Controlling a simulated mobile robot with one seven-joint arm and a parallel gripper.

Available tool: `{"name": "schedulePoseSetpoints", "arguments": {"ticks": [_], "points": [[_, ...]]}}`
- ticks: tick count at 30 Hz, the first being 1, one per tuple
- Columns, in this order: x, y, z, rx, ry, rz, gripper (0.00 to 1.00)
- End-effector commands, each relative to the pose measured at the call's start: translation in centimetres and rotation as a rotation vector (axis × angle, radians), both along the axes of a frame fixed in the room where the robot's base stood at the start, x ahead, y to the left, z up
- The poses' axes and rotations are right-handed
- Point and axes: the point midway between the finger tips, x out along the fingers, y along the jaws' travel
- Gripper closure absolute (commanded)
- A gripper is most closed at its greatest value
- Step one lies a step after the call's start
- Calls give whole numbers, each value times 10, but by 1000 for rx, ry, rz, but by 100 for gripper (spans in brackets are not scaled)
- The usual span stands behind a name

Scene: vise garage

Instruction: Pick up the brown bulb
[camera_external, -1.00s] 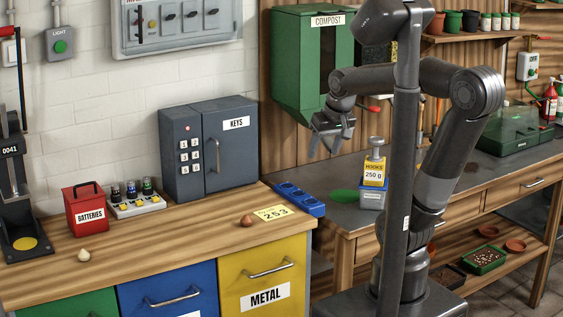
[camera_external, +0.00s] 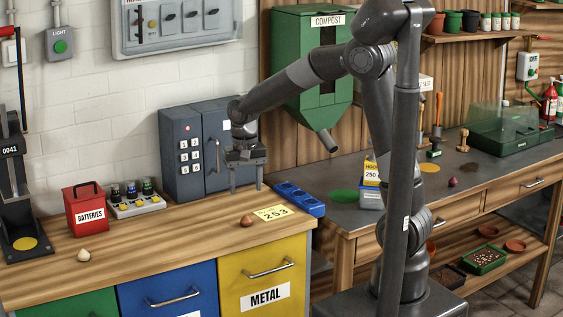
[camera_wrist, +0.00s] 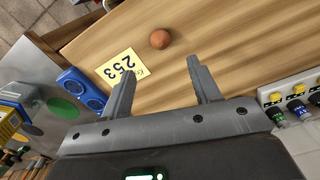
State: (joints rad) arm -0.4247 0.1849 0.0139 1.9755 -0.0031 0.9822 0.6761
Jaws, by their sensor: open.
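The brown bulb (camera_external: 247,221) lies on the wooden worktop (camera_external: 170,239) near its front edge, above the yellow METAL drawer. It also shows in the wrist view (camera_wrist: 160,39), beyond the fingertips and between their lines. My gripper (camera_external: 246,188) is open and empty, pointing down above the worktop behind the bulb, in front of the key safe. In the wrist view its two fingers (camera_wrist: 161,65) are spread apart with nothing between them.
A yellow card reading 253 (camera_external: 272,213) lies right of the bulb. The grey key safe (camera_external: 182,150) stands behind. A pale bulb (camera_external: 84,255) lies to the left. The worktop between the bulbs is clear.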

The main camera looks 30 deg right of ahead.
Motion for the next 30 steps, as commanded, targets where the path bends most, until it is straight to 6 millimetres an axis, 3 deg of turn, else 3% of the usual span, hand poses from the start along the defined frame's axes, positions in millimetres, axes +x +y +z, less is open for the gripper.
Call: {"name": "schedulePoseSetpoints", "arguments": {"ticks": [6, 13, 21, 30], "points": [[0, -1, -35, -1, 2, 0, 43], [-1, -1, -54, -1, 2, 0, 43], [-1, 1, -92, -1, 2, 0, 43], [0, 1, -98, 1, -1, 0, 43]]}}
